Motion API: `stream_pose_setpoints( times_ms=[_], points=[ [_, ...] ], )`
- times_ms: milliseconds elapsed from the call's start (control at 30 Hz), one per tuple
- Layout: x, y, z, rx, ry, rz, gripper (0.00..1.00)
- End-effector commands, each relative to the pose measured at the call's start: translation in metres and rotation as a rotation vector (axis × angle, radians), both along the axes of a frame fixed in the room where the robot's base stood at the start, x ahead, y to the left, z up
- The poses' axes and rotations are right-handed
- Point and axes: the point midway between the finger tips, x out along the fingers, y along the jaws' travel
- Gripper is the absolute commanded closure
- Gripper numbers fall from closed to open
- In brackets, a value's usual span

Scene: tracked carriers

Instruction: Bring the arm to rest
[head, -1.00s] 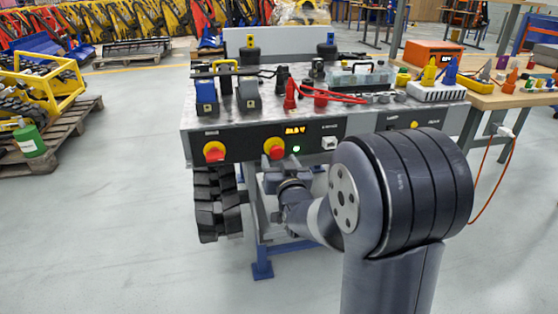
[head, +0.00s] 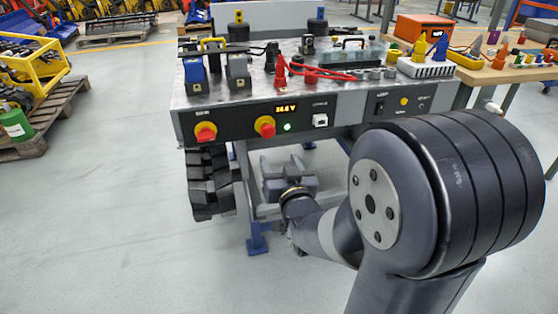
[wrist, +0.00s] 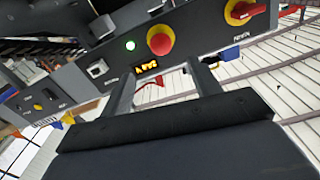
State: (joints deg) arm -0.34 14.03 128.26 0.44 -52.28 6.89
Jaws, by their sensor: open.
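My gripper (head: 288,168) is in front of and below the control panel (head: 345,118) of the workbench, apart from it in the head view. In the wrist view its two fingers (wrist: 165,88) stand apart with nothing between them. The panel appears turned in the wrist view, with a red button on a yellow ring (wrist: 160,40), a lit green lamp (wrist: 130,45) and a lit display (wrist: 147,66) beyond the fingertips. In the head view the red button (head: 265,125) and the lit green lamp (head: 287,127) are above the gripper.
A black track (head: 212,182) hangs under the bench's left end, and a blue-footed leg (head: 257,240) stands below the gripper. A wooden table (head: 510,70) adjoins at right. A pallet with a yellow frame (head: 35,75) stands at far left. The floor at left is clear.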

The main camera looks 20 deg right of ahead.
Motion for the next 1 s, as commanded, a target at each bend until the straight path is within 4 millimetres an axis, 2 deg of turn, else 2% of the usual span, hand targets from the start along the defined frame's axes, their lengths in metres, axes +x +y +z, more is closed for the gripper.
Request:
stream_pose_setpoints(
  times_ms=[233,367,800,1000],
  points=[
    [0.003,0.000,-0.001,0.000,0.001,0.000,0.41],
    [0.015,0.000,-0.001,0.000,0.000,0.000,0.41],
    [0.088,0.000,-0.002,0.000,-0.001,0.000,0.41],
    [0.114,0.000,0.002,0.000,0.002,0.000,0.41]
  ],
)
